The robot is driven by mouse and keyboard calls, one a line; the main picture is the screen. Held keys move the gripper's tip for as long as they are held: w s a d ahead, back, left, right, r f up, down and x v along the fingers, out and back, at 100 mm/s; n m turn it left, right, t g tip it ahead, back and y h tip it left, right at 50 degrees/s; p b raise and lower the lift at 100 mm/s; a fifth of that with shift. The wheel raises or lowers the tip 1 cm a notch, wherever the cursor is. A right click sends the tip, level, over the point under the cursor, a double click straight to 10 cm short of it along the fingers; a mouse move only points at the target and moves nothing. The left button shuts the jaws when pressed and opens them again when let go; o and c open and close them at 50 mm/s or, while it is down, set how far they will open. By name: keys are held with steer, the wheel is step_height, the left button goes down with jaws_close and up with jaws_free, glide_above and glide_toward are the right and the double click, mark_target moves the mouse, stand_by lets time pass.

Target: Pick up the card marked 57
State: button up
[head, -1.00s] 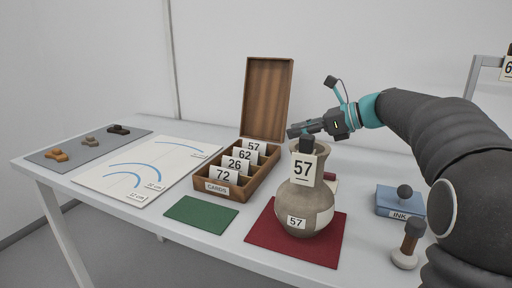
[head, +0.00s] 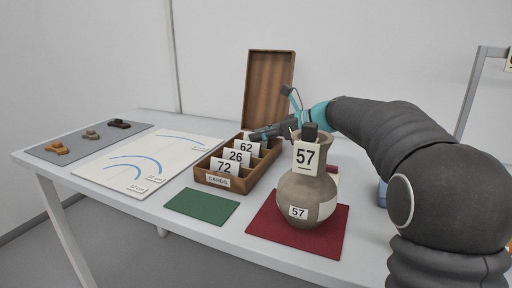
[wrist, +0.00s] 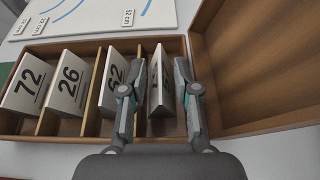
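The card box (head: 215,180) is an open wooden tray with white number cards standing in its slots. The card in its rearmost slot (wrist: 158,84) stands between my two fingers in the wrist view; its number is too oblique to read there. In the earlier head view this rear card reads 57. My gripper (wrist: 159,68) points down into that slot, open, with one finger on each side of the card. In the head view my gripper (head: 255,135) covers most of this card.
Cards 62 (wrist: 114,78), 26 (wrist: 69,82) and 72 (wrist: 29,82) stand in the other slots. The box's raised lid (head: 268,88) is behind. A jar (head: 295,195) tagged 57 stands on a red mat (head: 335,235) to the right. A green mat (head: 202,206) lies empty in front.

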steer(key=shift+x, duration=0.85)
steer(key=shift+r, duration=0.1)
steer(key=c, duration=0.5)
steer(key=shift+c, duration=0.2)
